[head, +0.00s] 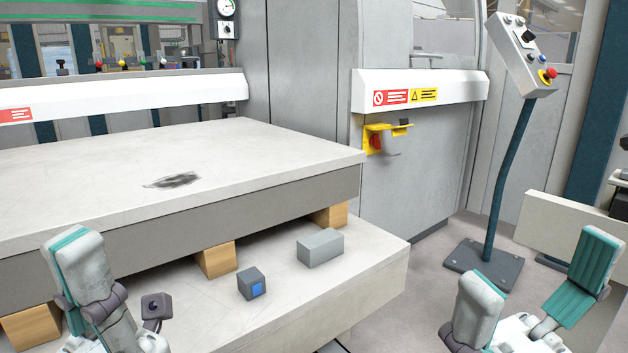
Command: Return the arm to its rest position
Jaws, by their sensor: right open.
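My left gripper (78,262) is at the lower left, in front of the lower slab. One grey finger with a teal edge shows, and its other finger cannot be made out. My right gripper (538,264) is at the lower right over the floor. Its two teal-padded fingers are spread wide apart, with nothing between them. Both grippers are raised in front of me, cut off by the bottom edge of the view.
A thick upper slab (250,150) rests on wooden blocks (216,260) above a lower slab (330,290). A grey block (320,247) and a small blue-faced cube (251,284) lie on the lower slab. A control pedestal (500,175) stands at the right.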

